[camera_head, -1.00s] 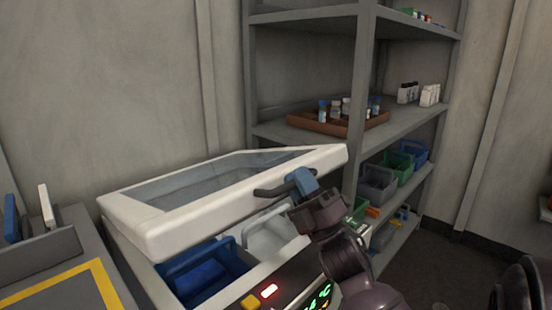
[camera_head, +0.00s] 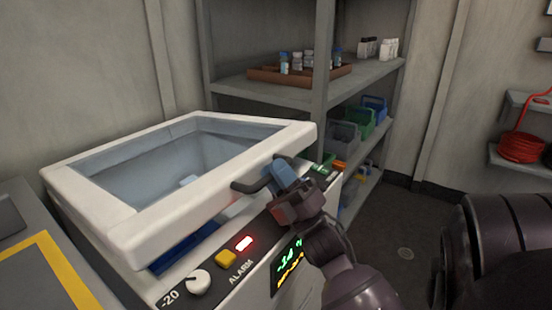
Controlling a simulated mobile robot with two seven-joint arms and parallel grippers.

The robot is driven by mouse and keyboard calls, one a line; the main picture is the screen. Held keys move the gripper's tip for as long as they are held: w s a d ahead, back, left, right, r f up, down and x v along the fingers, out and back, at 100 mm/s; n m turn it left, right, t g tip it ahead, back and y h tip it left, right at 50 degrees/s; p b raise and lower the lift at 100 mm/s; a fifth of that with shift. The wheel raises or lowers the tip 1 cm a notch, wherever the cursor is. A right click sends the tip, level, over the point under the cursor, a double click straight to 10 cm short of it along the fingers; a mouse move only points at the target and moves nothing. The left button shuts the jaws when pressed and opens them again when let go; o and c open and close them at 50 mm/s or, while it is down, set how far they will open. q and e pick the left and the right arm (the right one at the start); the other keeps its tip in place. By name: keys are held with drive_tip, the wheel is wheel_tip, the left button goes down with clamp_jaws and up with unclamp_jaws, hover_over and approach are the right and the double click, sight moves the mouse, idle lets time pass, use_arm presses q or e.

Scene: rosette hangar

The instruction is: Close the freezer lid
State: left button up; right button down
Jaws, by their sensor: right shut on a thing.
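The freezer lid (camera_head: 118,222) is white-framed with a clear window and is tilted, its front edge raised a little above the freezer body (camera_head: 225,287). A narrow gap shows under its front edge, with part of a blue bin (camera_head: 182,246) visible in it. My right gripper (camera_head: 274,180) is shut on the dark lid handle (camera_head: 247,187) at the lid's front right. Its blue fingers hide part of the handle. My left gripper is not in view.
The freezer's front panel has a white knob (camera_head: 197,281), a yellow button (camera_head: 226,257) and a lit red alarm light (camera_head: 244,243). A grey shelf unit (camera_head: 318,95) stands close behind. A yellow-striped grey surface (camera_head: 48,262) is at left. Floor shows clear at right.

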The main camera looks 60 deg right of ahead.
drive_tip(key=c, duration=1.1)
unclamp_jaws()
drive_tip(key=shift+w+f, duration=0.1)
drive_tip(key=shift+w, duration=0.05)
